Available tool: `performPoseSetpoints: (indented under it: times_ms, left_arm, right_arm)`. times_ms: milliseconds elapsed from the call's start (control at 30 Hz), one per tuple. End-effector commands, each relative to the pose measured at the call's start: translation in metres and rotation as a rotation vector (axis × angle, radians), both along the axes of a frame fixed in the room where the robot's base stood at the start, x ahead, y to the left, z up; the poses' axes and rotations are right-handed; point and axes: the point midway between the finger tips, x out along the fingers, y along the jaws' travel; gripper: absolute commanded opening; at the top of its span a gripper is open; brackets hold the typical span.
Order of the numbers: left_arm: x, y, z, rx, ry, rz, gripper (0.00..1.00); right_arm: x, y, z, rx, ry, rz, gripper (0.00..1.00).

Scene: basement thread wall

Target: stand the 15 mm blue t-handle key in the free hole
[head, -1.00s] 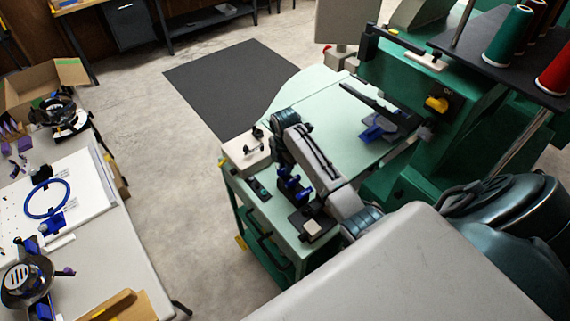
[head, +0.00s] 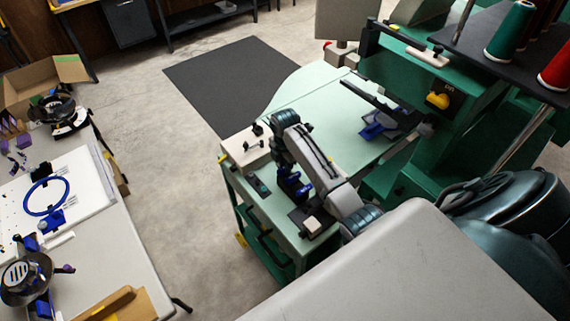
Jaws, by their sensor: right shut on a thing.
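My right arm reaches in from the right over the pale green table (head: 325,95). Its gripper (head: 296,190) is low over the table's near part, beneath the folded wrist. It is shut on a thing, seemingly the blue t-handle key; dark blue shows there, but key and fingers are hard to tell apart. A cream block (head: 236,149) with small dark upright pieces sits at the table's left corner, left of the gripper. I cannot make out a free hole. A dark base with a pale square top (head: 311,224) is just below the gripper. My left gripper is out of view.
A small dark device (head: 259,186) lies on the table left of the gripper. The green machine (head: 455,120) and a blue frame (head: 378,126) stand to the right. A separate table (head: 105,250) with a blue hoop (head: 47,197) is at the left.

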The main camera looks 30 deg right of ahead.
Motion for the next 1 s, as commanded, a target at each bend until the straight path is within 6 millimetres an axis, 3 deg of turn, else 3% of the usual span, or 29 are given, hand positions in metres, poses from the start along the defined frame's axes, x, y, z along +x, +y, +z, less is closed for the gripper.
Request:
performPoseSetpoints:
  times_ms: [167,200,300,667,1000]
  left_arm:
    - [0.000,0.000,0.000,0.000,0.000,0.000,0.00]
    - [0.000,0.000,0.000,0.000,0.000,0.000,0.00]
    - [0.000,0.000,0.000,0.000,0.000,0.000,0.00]
    - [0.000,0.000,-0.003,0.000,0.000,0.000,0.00]
    - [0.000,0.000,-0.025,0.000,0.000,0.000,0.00]
  right_arm:
    - [0.000,0.000,0.000,0.000,0.000,0.000,0.00]
    - [0.000,0.000,0.000,0.000,0.000,0.000,0.25]
    - [0.000,0.000,0.000,0.000,0.000,0.000,0.43]
    - [0.001,0.000,0.004,0.000,-0.002,0.000,0.43]
    - [0.002,0.000,0.064,-0.001,-0.006,0.001,0.43]
